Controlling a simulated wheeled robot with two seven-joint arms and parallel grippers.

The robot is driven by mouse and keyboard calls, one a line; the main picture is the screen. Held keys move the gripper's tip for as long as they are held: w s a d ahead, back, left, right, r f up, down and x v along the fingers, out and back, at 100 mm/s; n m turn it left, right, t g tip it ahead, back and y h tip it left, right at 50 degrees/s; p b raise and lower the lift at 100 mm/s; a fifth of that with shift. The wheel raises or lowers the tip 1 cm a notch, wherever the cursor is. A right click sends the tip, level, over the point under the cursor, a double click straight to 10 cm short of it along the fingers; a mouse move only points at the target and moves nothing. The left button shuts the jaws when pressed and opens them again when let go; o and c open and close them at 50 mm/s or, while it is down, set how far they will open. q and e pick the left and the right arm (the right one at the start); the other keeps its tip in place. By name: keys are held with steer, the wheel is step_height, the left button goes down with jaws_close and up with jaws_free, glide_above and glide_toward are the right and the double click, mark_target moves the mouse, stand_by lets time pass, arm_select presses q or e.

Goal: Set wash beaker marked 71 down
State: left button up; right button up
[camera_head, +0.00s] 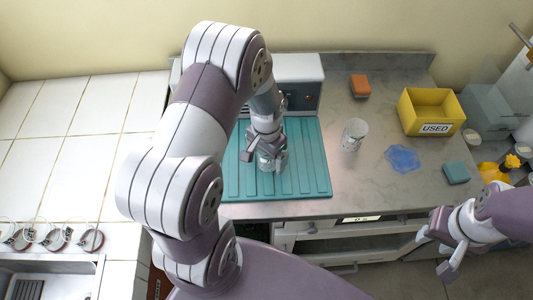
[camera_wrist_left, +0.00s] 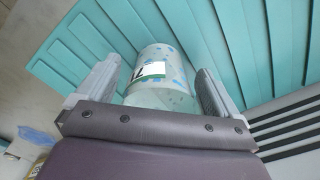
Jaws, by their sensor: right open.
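A clear beaker (camera_wrist_left: 162,65) with blue flecks and a white and green label stands between the fingers of my left gripper (camera_wrist_left: 158,82). The number on its label is too small to read. In the head view my left gripper (camera_head: 270,158) points down over the teal ribbed mat (camera_head: 305,180), closed around the beaker (camera_head: 266,164), which it partly hides. The beaker is upright, at or just above the mat; I cannot tell whether its base touches. My right gripper (camera_head: 442,243) is open and empty, in front of the counter at the lower right.
Another clear beaker (camera_head: 354,134) stands right of the mat. Around it are a blue patch (camera_head: 402,158), a teal block (camera_head: 456,173), an orange block (camera_head: 360,86) and a yellow bin (camera_head: 432,110) marked USED. A white device (camera_head: 300,68) stands behind the mat.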

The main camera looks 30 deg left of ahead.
arm_select(q)
steer(key=shift+r, duration=0.1)
step_height(320, 180, up, 12)
steer(key=shift+f+b, duration=0.25)
steer(key=shift+b, duration=0.05)
steer(key=s+d+n+t, duration=0.1)
steer(key=s+d+n, duration=0.1)
steer(key=s+d, duration=0.3)
steer(key=s, duration=0.3)
steer(key=shift+s+d, duration=0.2)
steer(key=shift+d, duration=0.15)
steer(key=shift+r, duration=0.1)
stand_by(0.4)
